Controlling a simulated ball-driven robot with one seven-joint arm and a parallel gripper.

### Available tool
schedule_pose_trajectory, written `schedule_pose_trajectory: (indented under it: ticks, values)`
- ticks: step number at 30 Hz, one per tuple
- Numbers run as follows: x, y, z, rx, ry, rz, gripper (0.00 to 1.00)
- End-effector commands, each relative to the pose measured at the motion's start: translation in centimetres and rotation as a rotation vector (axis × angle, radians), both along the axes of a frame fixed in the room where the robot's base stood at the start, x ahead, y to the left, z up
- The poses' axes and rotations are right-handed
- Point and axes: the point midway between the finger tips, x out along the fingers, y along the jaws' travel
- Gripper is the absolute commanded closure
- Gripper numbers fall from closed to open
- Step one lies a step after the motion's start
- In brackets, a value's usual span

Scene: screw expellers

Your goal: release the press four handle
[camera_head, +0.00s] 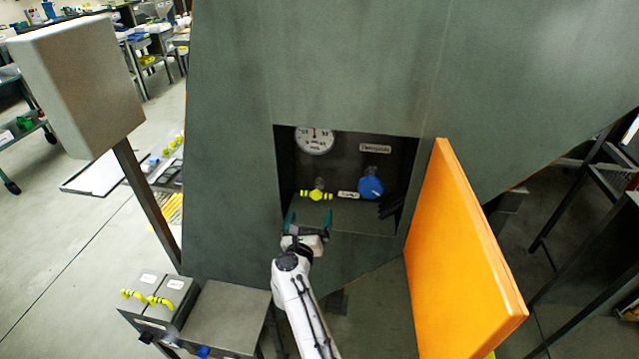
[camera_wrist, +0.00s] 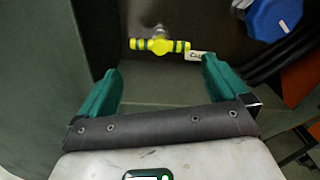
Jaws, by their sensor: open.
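A yellow bar handle (camera_head: 316,195) with dark bands is set on a fitting on the back wall of a recess in a large grey-green machine. In the wrist view the yellow handle (camera_wrist: 159,45) lies level, ahead of my fingers and between their lines. My gripper (camera_head: 308,221) is at the recess's front opening, just below the handle in the head view. Its two green fingers are open with nothing between them, apart from the handle. They also show in the wrist view (camera_wrist: 162,85).
A blue knob (camera_head: 370,187) sits right of the handle, with dark hoses (camera_head: 391,205) beside it. A round gauge (camera_head: 315,140) is above. An open orange door (camera_head: 455,255) stands right of the recess. A box with yellow handles (camera_head: 160,298) is at lower left.

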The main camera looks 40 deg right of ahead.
Motion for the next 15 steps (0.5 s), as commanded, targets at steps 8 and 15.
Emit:
schedule_pose_trajectory:
  ticks: [8, 15]
  values:
    - [1.6, -2.2, -0.4, 0.001, -0.003, -0.005, 0.0]
    - [4.4, -5.7, -0.6, 0.003, -0.003, -0.003, 0.0]
